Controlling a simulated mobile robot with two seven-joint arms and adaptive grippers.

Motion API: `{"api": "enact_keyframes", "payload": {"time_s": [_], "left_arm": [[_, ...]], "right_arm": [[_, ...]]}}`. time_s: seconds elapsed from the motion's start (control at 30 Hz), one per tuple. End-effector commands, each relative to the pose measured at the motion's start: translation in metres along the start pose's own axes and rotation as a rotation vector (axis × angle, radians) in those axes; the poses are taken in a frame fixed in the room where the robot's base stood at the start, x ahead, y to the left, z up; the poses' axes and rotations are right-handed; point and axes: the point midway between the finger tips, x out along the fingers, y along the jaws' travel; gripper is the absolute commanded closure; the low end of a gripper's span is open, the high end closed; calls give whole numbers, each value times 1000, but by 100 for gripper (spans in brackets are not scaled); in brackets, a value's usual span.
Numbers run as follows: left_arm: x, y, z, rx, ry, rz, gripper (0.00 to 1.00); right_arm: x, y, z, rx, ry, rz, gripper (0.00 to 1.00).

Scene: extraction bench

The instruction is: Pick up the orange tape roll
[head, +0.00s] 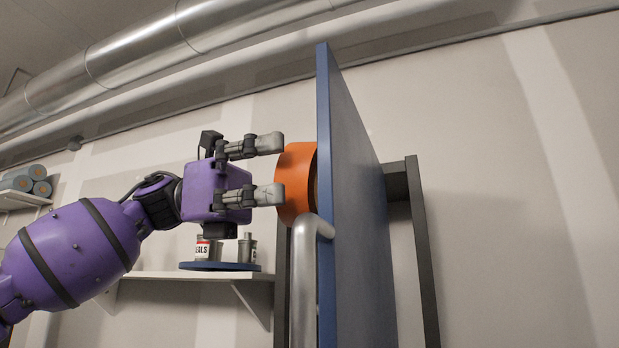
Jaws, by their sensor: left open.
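The orange tape roll (295,180) is up against the left face of an upright blue panel (350,210), which hides its right part. My left gripper (272,170) comes in from the left with its two fingers apart, one above the other. The fingertips are at the roll's left side, and the lower tip overlaps its edge in the picture. I cannot tell whether they touch it. Nothing is held between the fingers. My right gripper is not in the picture.
A grey metal bar (304,280) rises just below the roll, beside the blue panel. A dark frame (421,250) stands behind the panel. A wall shelf (180,276) carries a blue disc (222,267) with small cans (206,247). Rolled items (38,172) lie on a shelf at far left.

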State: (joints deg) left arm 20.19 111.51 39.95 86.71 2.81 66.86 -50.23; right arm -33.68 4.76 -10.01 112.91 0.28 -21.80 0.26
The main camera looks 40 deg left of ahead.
Motion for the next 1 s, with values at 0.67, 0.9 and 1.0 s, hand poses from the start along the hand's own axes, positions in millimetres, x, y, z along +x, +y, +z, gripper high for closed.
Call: {"api": "enact_keyframes", "payload": {"time_s": [0.67,0.9,1.0], "left_arm": [[6,1,-1,-1,-1,1,49],[5,1,0,-1,-2,2,50],[6,2,2,-1,-2,2,50]], "right_arm": [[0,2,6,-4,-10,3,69],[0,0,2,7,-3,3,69],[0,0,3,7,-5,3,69]]}}
